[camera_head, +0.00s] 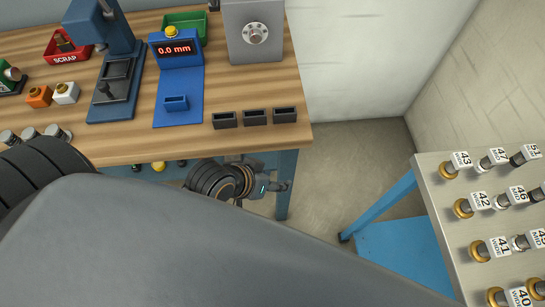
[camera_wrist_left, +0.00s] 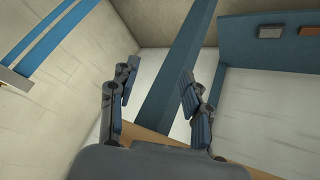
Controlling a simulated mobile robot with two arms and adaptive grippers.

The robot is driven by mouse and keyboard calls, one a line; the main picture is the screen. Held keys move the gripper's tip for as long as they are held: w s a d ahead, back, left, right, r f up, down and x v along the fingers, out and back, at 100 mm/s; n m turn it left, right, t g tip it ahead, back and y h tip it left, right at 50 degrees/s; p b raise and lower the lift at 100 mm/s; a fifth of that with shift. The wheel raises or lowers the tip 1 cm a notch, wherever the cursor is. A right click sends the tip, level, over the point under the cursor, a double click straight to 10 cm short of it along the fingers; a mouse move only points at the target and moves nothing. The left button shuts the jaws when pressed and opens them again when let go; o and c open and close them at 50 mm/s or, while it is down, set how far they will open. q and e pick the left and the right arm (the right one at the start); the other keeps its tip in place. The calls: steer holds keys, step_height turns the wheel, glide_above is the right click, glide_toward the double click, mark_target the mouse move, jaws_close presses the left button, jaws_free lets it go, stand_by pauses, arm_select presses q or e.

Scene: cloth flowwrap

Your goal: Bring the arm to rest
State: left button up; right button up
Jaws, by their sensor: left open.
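My left gripper (camera_head: 278,186) is beside the front right corner of the wooden workbench (camera_head: 200,135), low down near the blue bench leg, in the head view. Its black ribbed wrist shows to its left. In the left wrist view the left gripper (camera_wrist_left: 157,80) has its two fingers spread apart, with nothing between them but a blue beam and wall behind. It holds nothing. My large grey arm link covers the lower part of the head view. My right gripper is in neither view.
On the bench stand a blue gauge (camera_head: 177,52) reading 0.0 mm, a blue press (camera_head: 115,70), a red SCRAP bin (camera_head: 66,47), a green bin (camera_head: 185,27) and three dark holders (camera_head: 254,117). A rack (camera_head: 436,200) of numbered tools stands right. Floor (camera_head: 345,160) lies open between.

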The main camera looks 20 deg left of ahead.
arm_select(q)
steer(key=shift+f, duration=0.1)
stand_by(0.5)
steer(key=s+a+f+g+y, duration=0.1)
steer(key=s+a+f, duration=0.1)
steer(key=f, duration=1.1)
steer(key=s+a+f+g+y, duration=0.1)
steer(key=s+a+f+g, duration=0.1)
steer(key=f, duration=1.1)
steer(key=s+a+f+g, duration=0.1)
steer(key=s+a+f, duration=0.2)
steer(key=s+f, duration=0.4)
steer(key=s+a+f+m+g+y+p, duration=0.1)
steer(key=s+a+f, duration=0.2)
steer(key=s+f, duration=0.5)
steer(key=s, duration=0.5)
steer(key=shift+s+f+m+g+p, duration=0.3)
steer(key=shift+a, duration=0.1)
